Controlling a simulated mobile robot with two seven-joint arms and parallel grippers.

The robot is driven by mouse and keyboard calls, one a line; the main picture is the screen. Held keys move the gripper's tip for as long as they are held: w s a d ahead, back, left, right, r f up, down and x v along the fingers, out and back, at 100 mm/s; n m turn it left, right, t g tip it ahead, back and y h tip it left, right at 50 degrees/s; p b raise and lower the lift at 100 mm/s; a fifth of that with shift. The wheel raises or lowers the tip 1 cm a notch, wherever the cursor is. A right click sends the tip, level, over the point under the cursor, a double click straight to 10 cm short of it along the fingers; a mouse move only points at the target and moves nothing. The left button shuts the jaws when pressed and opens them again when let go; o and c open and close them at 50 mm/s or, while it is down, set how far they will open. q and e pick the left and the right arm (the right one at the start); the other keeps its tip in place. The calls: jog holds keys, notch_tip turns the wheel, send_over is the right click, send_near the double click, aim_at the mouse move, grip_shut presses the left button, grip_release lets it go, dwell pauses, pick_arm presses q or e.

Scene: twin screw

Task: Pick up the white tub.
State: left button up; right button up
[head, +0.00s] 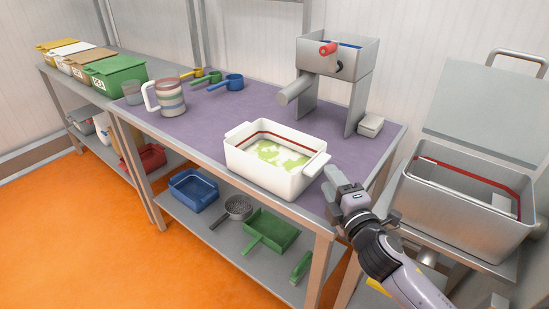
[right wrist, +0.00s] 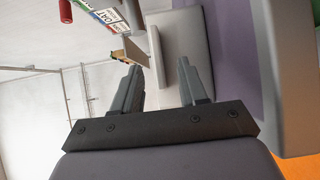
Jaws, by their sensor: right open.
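The white tub (head: 291,184) stands upright on the purple tabletop, under the machine's spout side and near the front edge. It has a handle at each end, a red line inside and patchy green contents at its bottom. My right gripper (head: 334,182) is just right of the tub's right handle, near the table edge, with no hold on it. In the right wrist view its two fingers (right wrist: 158,68) are apart with nothing between them. My left gripper is not in view.
A steel machine (head: 335,65) with a red-knobbed crank stands behind the tub, with a small grey box (head: 370,125) beside it. A striped jug (head: 170,97) and scoops (head: 234,82) are at the left. A steel bin (head: 465,210) stands at the right.

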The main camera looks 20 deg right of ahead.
aim_at(321, 167)
jog(key=shift+w+a+r, duration=0.1)
jog(key=shift+w, duration=0.95)
jog(key=shift+w+a+r, duration=0.1)
jog(key=shift+w, duration=0.95)
grip_shut()
jog(key=shift+r, duration=0.15)
jog(key=shift+r, duration=0.1)
